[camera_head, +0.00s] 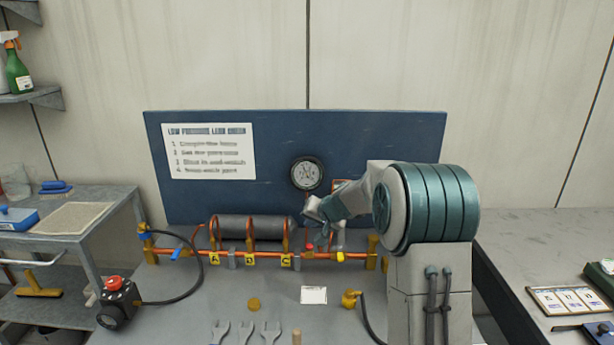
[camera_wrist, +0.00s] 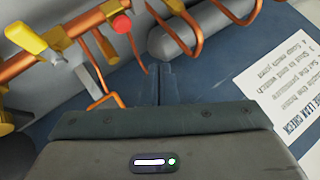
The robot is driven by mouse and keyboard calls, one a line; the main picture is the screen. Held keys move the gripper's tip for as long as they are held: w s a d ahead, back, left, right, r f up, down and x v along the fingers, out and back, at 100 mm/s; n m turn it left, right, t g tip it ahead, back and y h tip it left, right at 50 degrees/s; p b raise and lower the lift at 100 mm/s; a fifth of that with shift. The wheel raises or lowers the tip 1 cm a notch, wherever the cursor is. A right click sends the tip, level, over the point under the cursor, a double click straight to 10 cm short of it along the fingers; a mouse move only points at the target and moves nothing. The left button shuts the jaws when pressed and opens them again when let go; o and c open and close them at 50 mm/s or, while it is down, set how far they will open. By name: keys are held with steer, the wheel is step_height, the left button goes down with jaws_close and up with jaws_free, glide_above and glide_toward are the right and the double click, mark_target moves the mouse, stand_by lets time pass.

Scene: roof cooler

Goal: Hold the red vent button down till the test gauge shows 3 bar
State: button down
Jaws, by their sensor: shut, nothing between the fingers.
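A small red button (camera_head: 309,247) sits on the orange pipe at the front of the rig. It also shows as a round red cap in the wrist view (camera_wrist: 122,23), up and left of my fingertips. My gripper (camera_head: 311,222) is shut and empty, just above the button in the head view. Its closed fingers (camera_wrist: 160,75) show apart from the button in the wrist view. The round test gauge (camera_head: 307,173) hangs on the blue board behind. Its dial is too small to read.
A grey cylinder (camera_head: 250,228) lies behind the orange pipe (camera_head: 215,252), which has yellow tags. A yellow valve handle (camera_wrist: 25,37) is near the button. A black device with a red top (camera_head: 113,290) stands at left. Wrenches (camera_head: 246,331) and a white card (camera_head: 313,295) lie in front.

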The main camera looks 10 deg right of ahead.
steer(key=s+a+r+n+g, duration=0.1)
steer(key=s+a+r, duration=0.15)
steer(key=s, duration=0.65)
steer(key=s+a+r+n+g, duration=0.2)
steer(key=s+r, duration=0.1)
steer(key=s, duration=0.5)
steer(key=s+d+f+g+h, duration=0.1)
steer(key=s+d+h, duration=0.1)
steer(key=s, duration=1)
steer(key=s+d+f+n+g+h, duration=0.1)
steer(key=s+d, duration=0.1)
steer(key=s, duration=1)
steer(key=shift+s+f+g+h, duration=0.15)
steer(key=shift+g+h, duration=0.15)
steer(key=shift+h, duration=0.1)
